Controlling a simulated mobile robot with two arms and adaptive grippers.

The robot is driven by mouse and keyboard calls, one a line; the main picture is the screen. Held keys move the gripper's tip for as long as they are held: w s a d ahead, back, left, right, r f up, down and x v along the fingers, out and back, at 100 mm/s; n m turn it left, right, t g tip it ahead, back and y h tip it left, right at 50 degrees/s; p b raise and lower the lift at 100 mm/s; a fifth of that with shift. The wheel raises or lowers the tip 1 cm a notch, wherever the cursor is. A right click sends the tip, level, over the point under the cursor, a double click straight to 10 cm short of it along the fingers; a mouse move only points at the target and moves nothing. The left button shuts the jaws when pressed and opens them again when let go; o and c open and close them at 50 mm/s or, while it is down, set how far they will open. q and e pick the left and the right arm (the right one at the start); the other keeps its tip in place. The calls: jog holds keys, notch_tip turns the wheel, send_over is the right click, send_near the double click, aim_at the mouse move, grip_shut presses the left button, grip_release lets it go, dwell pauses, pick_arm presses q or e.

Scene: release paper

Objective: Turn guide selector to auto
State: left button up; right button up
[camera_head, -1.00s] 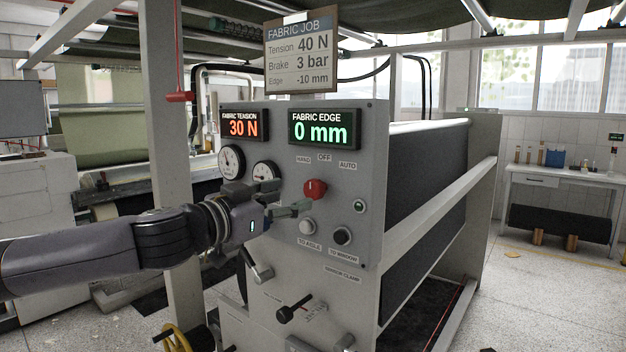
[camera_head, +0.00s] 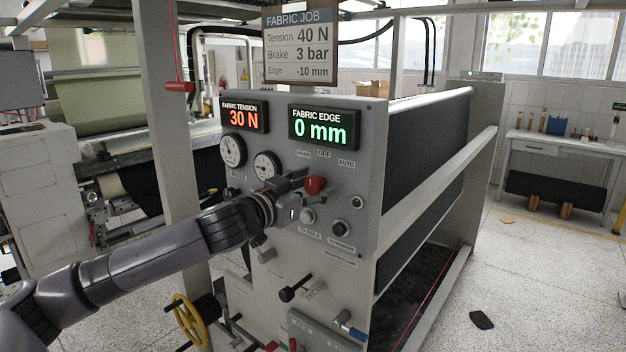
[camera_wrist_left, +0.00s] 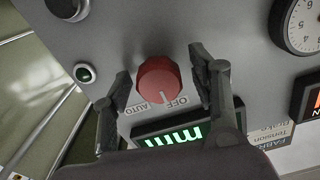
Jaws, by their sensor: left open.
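The guide selector is a red round knob (camera_head: 315,185) on the grey control panel (camera_head: 365,165), under labels HAND, OFF and AUTO (camera_head: 346,162). In the left wrist view the knob (camera_wrist_left: 159,79) has a white mark that points at the OFF label. My left gripper (camera_head: 314,189) is at the knob. In the left wrist view my left gripper (camera_wrist_left: 161,75) is open, with one finger on each side of the knob and visible gaps between. My right gripper is not in view.
A green-lit button (camera_head: 357,202), a white button (camera_head: 307,215) and a black button (camera_head: 342,228) sit near the knob. Gauges (camera_head: 267,165) are left of it. A black lever (camera_head: 288,294) and a yellow handwheel (camera_head: 188,320) are lower. A pale rail (camera_head: 440,182) slopes at the right.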

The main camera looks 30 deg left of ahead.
pick_arm(q)
jog(key=shift+c, duration=0.2)
jog(key=c, duration=1.1)
jog(key=shift+c, duration=0.2)
jog(key=shift+m, duration=0.4)
jog(key=m+p, duration=0.1)
jog(key=m, duration=0.2)
jog(key=shift+r+m+p, duration=0.1)
jog(key=shift+m+p, duration=0.2)
jog(key=shift+p, duration=0.1)
jog(key=shift+d+m+p, duration=0.1)
jog(key=shift+m+p, duration=0.6)
jog(key=shift+m, duration=1.5)
jog(key=o, duration=1.2)
